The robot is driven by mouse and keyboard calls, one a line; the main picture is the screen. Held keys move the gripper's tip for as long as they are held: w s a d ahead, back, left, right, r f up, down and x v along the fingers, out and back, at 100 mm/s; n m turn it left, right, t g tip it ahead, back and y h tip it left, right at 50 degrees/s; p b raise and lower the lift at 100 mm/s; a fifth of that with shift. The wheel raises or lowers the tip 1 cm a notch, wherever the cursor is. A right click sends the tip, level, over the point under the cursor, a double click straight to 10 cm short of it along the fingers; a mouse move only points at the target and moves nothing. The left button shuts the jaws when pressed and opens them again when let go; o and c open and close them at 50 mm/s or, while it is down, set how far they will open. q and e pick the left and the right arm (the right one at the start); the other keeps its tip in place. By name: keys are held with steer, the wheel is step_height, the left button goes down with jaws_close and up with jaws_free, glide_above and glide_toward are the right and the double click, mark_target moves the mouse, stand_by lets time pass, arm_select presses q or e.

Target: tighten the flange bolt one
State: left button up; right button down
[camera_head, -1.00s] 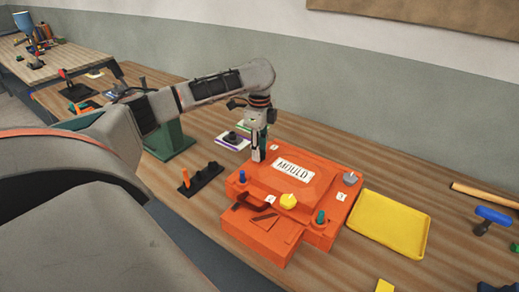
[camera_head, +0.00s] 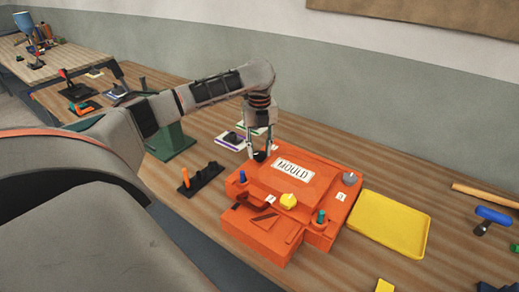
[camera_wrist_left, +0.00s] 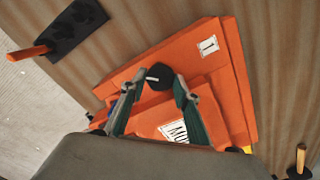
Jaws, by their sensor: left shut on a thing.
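The orange mould (camera_head: 318,170) lies on the bench with a "MOULD" plate on its lid. A black bolt head (camera_head: 259,156), flange bolt one, stands at its back left corner, beside a white label that reads 1 in the left wrist view (camera_wrist_left: 208,45). My left gripper (camera_head: 261,153) points down over that corner. Its two green-grey fingers are shut on the black bolt head, which also shows between the fingertips in the left wrist view (camera_wrist_left: 158,76). Whether the bolt is fully seated cannot be seen. My right gripper is in neither view.
Other heads on the mould are blue (camera_head: 242,176), yellow (camera_head: 288,201), teal (camera_head: 321,216) and grey (camera_head: 350,178). A black rack (camera_head: 205,178) with an orange peg stands left. A yellow tray (camera_head: 390,224) and a blue-handled tool (camera_head: 492,216) lie right.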

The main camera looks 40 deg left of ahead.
mark_target(259, 152)
arm_select(q)
steer(key=m, duration=0.4)
steer(key=shift+m, duration=2.1)
steer(key=o, duration=1.1)
steer(key=shift+r, duration=4)
